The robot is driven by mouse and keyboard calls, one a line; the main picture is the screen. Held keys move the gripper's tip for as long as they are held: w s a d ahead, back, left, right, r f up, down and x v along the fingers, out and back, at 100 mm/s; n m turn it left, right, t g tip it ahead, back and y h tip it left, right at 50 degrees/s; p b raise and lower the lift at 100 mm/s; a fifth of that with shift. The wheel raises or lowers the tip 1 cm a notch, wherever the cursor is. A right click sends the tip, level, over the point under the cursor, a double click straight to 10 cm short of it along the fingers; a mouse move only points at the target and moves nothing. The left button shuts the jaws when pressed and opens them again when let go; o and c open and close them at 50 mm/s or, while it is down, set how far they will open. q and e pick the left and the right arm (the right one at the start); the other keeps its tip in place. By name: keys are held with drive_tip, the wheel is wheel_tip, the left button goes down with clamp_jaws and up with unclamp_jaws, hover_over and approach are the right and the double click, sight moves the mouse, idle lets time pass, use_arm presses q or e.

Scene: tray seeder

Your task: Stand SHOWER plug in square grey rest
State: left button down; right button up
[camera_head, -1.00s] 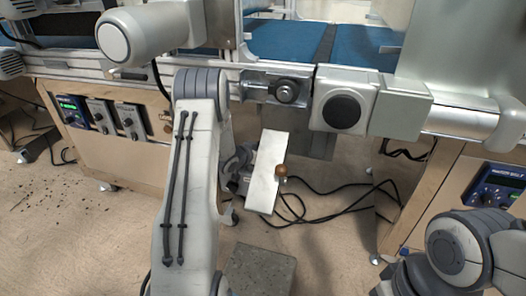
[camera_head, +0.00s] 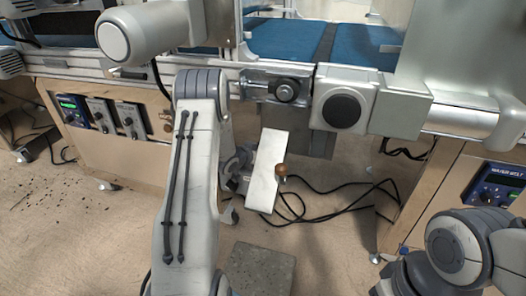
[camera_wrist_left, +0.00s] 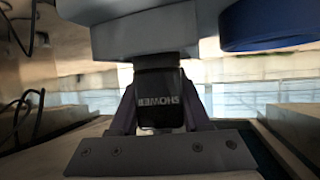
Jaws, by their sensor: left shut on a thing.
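In the left wrist view a black plug (camera_wrist_left: 160,98) carries the word SHOWER, which reads upside down. My left gripper (camera_wrist_left: 163,128) is shut on it, with a finger on each side. The plug's far end lies just below a dark piece under a pale grey block (camera_wrist_left: 150,25); I cannot tell whether they touch. In the head view my left arm hides the plug, and the left fingertips cannot be made out. I cannot make out the square grey rest for certain. My right arm is at the lower right of the head view, its gripper out of frame.
Black cables (camera_head: 345,188) lie on the floor. Control boxes (camera_head: 130,121) sit on the wooden front at left. A blue round part (camera_wrist_left: 268,22) is at the wrist view's upper right.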

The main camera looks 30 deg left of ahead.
use_arm(q)
drive_tip(key=shift+f, duration=0.3)
drive_tip(key=shift+c, duration=1.4)
unclamp_jaws()
drive_tip(key=shift+s, duration=0.1)
